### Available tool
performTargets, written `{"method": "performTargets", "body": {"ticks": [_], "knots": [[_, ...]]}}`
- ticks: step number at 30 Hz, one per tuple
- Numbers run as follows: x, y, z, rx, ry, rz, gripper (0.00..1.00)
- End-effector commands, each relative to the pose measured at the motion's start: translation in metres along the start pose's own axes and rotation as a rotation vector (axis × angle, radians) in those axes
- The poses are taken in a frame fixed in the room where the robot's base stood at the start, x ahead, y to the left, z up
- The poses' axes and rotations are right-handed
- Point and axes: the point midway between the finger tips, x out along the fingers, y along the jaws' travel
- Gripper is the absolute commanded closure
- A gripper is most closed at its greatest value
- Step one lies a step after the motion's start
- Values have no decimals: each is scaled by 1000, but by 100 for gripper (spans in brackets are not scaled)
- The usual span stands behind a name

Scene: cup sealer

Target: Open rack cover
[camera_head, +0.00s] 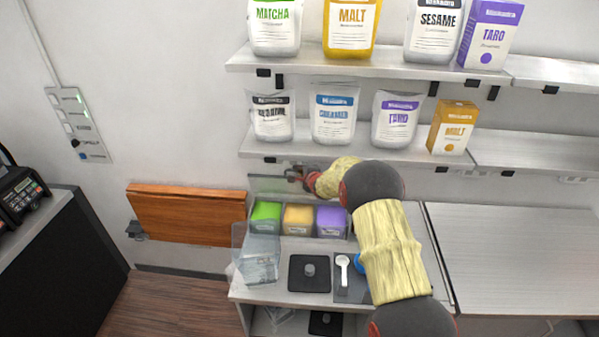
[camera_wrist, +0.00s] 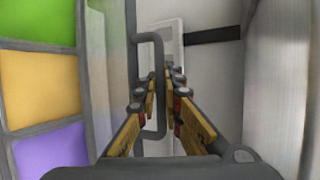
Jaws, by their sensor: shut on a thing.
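The rack (camera_head: 285,231) stands on the counter under the lower shelf, with green, yellow and purple compartments in a row. Its clear cover (camera_head: 268,186) appears raised, standing up behind the compartments. My gripper (camera_head: 299,175) is at the cover's upper edge, partly hidden by my own arm. In the wrist view, my gripper (camera_wrist: 162,76) is shut on the cover's grey bar handle (camera_wrist: 158,125). The colored compartments show along the left side of the wrist view, uncovered. The right part of the cover is hidden in the head view.
The lower shelf (camera_head: 286,150) with several pouches and a box hangs close above my gripper. A clear bin (camera_head: 258,262), a black pad (camera_head: 310,273) and a white spoon (camera_head: 343,268) are in front of the rack. The right counter (camera_head: 510,245) is bare.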

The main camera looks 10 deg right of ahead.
Motion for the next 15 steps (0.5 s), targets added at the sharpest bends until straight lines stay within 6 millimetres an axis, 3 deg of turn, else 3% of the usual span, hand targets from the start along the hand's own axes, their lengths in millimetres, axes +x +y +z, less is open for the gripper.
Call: {"method": "performTargets", "body": {"ticks": [2,3,12,15], "knots": [[-1,-8,1,-1,-2,-11,100],[-1,-8,1,-1,-2,-11,91],[0,-4,1,-1,-2,-6,74],[0,-3,1,-1,-1,-4,74]]}}
